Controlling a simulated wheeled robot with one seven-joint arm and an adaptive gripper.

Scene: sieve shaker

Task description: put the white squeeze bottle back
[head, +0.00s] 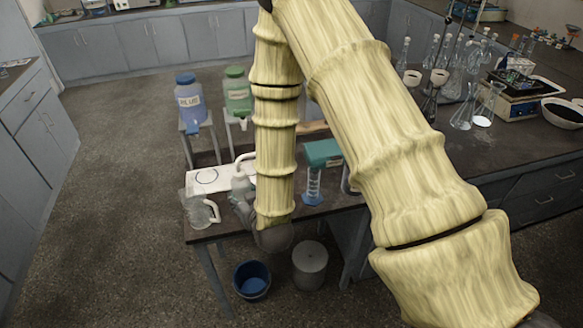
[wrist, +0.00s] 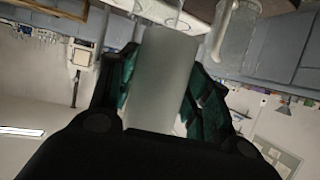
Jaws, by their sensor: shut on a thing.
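The white squeeze bottle (head: 243,182) is at the front edge of the bench in the head view, with its bent white spout at the top. Its pale body (wrist: 160,75) fills the middle of the wrist view, between the dark green finger pads. My gripper (wrist: 160,85) is shut on the bottle's body. In the head view my gripper (head: 243,208) is partly hidden behind my arm. The bottle looks about upright. I cannot tell whether its base touches the bench. A white mat with a black ring (head: 194,178) lies just left of the bottle.
A clear jug (head: 197,210) stands at the bench corner, close left of the bottle. A blue-footed measuring cylinder (head: 313,187) and teal box (head: 322,153) stand to the right. Blue (head: 190,104) and green (head: 237,92) carboys stand behind. Two buckets (head: 251,281) (head: 310,265) are on the floor.

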